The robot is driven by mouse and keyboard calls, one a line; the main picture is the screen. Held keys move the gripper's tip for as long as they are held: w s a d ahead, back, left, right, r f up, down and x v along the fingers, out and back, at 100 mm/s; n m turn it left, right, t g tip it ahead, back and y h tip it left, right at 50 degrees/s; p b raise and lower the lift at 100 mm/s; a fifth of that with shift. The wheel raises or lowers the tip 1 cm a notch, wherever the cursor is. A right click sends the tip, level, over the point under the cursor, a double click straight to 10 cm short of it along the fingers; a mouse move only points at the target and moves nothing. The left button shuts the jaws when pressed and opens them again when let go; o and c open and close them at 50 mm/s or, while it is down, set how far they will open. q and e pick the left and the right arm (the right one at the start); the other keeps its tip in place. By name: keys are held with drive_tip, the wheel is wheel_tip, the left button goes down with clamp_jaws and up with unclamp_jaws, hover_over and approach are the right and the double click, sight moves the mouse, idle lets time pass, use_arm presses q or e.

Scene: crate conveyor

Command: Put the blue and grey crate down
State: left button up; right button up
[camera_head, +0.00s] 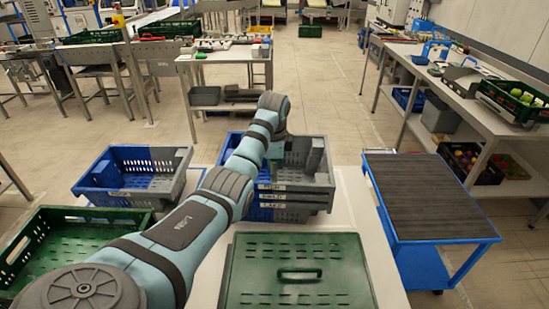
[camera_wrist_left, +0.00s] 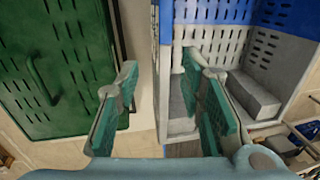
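The blue and grey crate (camera_head: 318,200) stands on the white table in the middle of the head view, with labels stacked on its near side. It may be more than one crate stacked. My left gripper (camera_head: 274,152) reaches its near wall, partly hidden by my arm. In the left wrist view my left gripper (camera_wrist_left: 160,82) has its green-padded fingers apart, one on each side of the crate's wall (camera_wrist_left: 164,110), with gaps visible. A second blue and grey crate (camera_head: 180,178) sits to the left. My right gripper is not in view.
A green lidded crate (camera_head: 300,245) lies in front on the table. An open green crate (camera_head: 35,255) is at the lower left. A blue cart (camera_head: 430,200) with a dark top stands empty on the right. A shelf bench (camera_head: 455,100) holds crates beyond it.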

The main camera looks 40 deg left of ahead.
use_arm(q)
drive_tip(key=r, duration=0.5)
drive_tip(key=shift+s+d, duration=0.25)
drive_tip(key=shift+s, duration=0.1)
drive_tip(key=shift+f, duration=0.15)
